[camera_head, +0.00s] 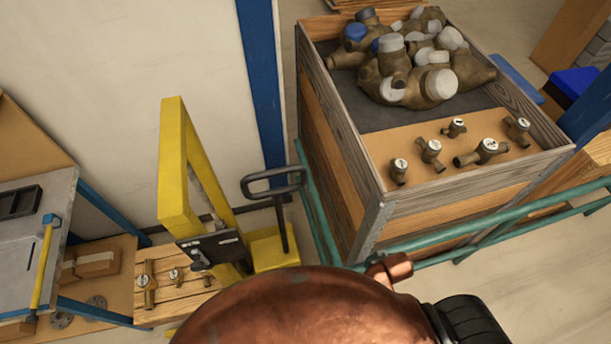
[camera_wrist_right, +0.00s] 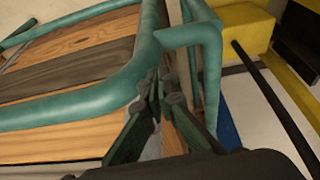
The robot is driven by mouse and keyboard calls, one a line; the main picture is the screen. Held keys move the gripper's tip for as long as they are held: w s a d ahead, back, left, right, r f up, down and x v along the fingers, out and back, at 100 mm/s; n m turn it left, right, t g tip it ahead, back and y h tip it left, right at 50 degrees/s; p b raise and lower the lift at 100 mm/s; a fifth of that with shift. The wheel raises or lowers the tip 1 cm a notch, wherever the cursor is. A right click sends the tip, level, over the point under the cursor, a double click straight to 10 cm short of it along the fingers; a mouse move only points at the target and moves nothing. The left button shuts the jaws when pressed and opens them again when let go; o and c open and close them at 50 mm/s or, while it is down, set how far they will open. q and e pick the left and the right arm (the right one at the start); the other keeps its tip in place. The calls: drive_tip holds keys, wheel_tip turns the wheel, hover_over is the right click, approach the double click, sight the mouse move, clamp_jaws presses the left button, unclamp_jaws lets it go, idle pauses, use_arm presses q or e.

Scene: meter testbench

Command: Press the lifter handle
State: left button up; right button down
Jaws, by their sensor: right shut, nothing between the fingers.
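The lifter (camera_head: 172,170) is a yellow upright frame at centre left in the head view. Its black looped handle (camera_head: 273,182) stands on a dark shaft above the yellow base. In the right wrist view, a yellow part of the lifter (camera_wrist_right: 245,30) shows at upper right, with a dark bar crossing below it that looks like the handle's shaft. My right gripper (camera_wrist_right: 168,88) is shut and empty in front of a green rail. The gripper appears apart from the dark bar. My left gripper is not in view.
A wooden crate (camera_head: 440,200) with meters stands right of the handle, with green rails (camera_head: 470,228) along its sides. My copper-coloured arm covers the bottom middle of the head view. A pallet (camera_head: 180,300) with brass fittings and a workbench (camera_head: 30,250) are at lower left.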

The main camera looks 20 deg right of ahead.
sight(281, 193)
drive_tip(key=w+a+r+m+t+y+p, duration=0.1)
drive_tip(key=w+a+r+t+y, duration=0.15)
drive_tip(key=w+a+r, duration=0.4)
drive_tip(key=w+a+r+m+t+y+p, duration=0.1)
drive_tip(key=w+a+r+t+y, duration=0.15)
drive_tip(key=w+a, duration=0.7)
drive_tip(key=w+a+r+m+y, duration=0.1)
drive_tip(key=w+a+r+y, duration=0.2)
drive_tip(key=a+r, duration=0.1)
drive_tip(key=w+a+r+m+y, duration=0.1)
drive_tip(key=w+a+r+y, duration=0.2)
drive_tip(key=a, duration=0.1)
drive_tip(key=w+a+r+m+y+p, duration=0.1)
drive_tip(key=w+a+r+y, duration=0.2)
drive_tip(key=a+r+y, duration=0.1)
drive_tip(key=shift+r+m, duration=0.3)
drive_tip(key=shift+r, duration=0.05)
drive_tip(key=shift+d+r+m+y, duration=0.4)
drive_tip(key=shift+d+r+y, duration=0.1)
drive_tip(key=shift+d, duration=0.15)
drive_tip(key=shift+w+a, duration=0.1)
drive_tip(key=shift+w, duration=0.05)
drive_tip(key=p+x, duration=0.1)
drive_tip(key=x, duration=0.9)
drive_tip(key=shift+p, duration=0.3)
drive_tip(key=shift+f, duration=0.1)
